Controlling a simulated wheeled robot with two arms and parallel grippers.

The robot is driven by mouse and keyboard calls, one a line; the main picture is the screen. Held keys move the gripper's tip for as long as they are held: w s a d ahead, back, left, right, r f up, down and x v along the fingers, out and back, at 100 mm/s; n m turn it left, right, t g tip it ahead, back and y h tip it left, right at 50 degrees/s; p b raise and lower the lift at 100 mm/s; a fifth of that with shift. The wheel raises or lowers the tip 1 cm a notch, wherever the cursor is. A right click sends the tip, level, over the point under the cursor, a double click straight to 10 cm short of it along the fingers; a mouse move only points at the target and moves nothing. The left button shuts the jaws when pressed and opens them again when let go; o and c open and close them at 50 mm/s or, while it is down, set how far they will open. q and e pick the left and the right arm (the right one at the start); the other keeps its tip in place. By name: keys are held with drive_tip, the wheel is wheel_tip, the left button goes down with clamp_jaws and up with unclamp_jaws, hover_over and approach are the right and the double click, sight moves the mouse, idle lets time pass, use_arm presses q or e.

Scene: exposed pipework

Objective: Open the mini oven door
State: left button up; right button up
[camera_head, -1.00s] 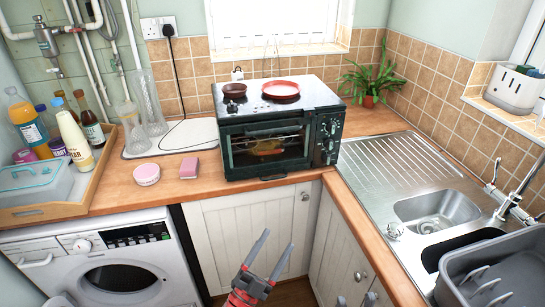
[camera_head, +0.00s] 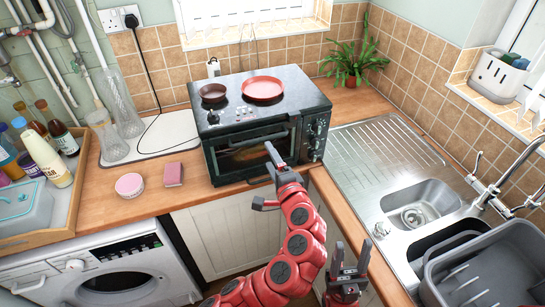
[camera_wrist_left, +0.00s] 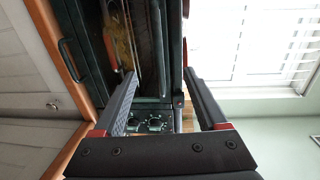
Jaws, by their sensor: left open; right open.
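The dark mini oven (camera_head: 225,170) stands on the wooden counter with its glass door (camera_head: 238,157) shut. A dark bar handle (camera_head: 240,141) runs along the door's top edge. My left gripper (camera_head: 262,176) is open and empty in front of the door's right part, its upper finger overlapping the handle's right end in the head view. In the left wrist view, my gripper's open fingers (camera_wrist_left: 160,85) point at the oven front, with the control knobs (camera_wrist_left: 150,124) behind them; contact cannot be told. My right gripper (camera_head: 351,248) is open and empty, low in front of the cabinets.
A red pan (camera_head: 263,89) and a small dark pan (camera_head: 213,93) sit on the oven top. A pink tub (camera_head: 129,185) and a pink block (camera_head: 174,174) lie left of the oven. The sink (camera_head: 420,205) and a grey rack (camera_head: 490,265) are at right.

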sight(261, 141)
use_arm(q)
drive_tip(key=shift+b+x, duration=0.5)
drive_tip(key=shift+x, duration=4.2)
clamp_jaws()
drive_tip(key=s+d+f+b, duration=0.2)
drive_tip(key=s+f+b, duration=0.2)
drive_tip(key=s, duration=0.4)
drive_tip(key=shift+d+f, duration=0.15)
drive_tip(key=shift+d, duration=0.15)
